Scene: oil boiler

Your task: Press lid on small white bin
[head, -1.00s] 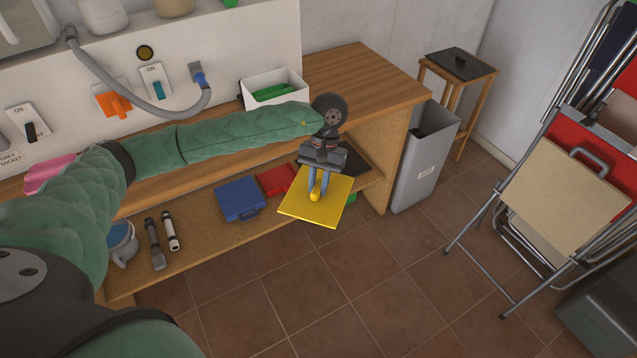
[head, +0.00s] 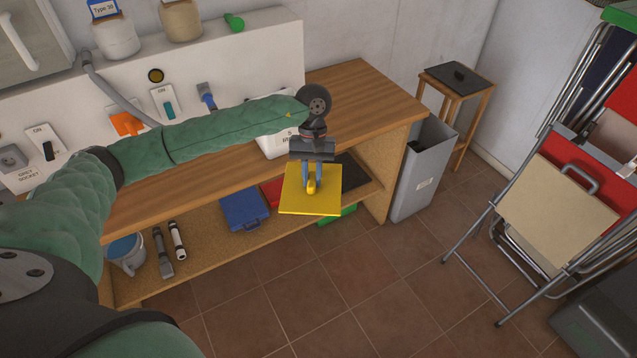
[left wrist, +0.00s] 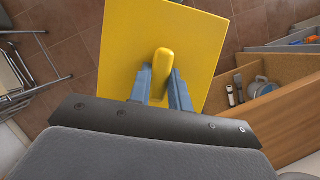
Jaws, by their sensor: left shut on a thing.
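My left gripper (head: 311,184) is shut on the yellow handle of a square yellow lid (head: 329,203). It holds the lid in the air in front of the bench's right end. In the left wrist view the lid (left wrist: 205,30) spreads out beyond the blue fingers (left wrist: 161,88), with the handle between them. The small white bin (head: 274,148) stands on the bench top, just left of and behind the gripper. My left forearm hides its upper part and opening; some dark lettering shows on its front. My right gripper is not in view.
The wooden bench (head: 362,88) has a lower shelf with a blue case (head: 244,207), red, black and green flat items, two tool-like items and a mug (head: 126,252). A grey bin (head: 423,172), a stool (head: 458,78) and folded chairs (head: 560,195) stand right. Floor in front is clear.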

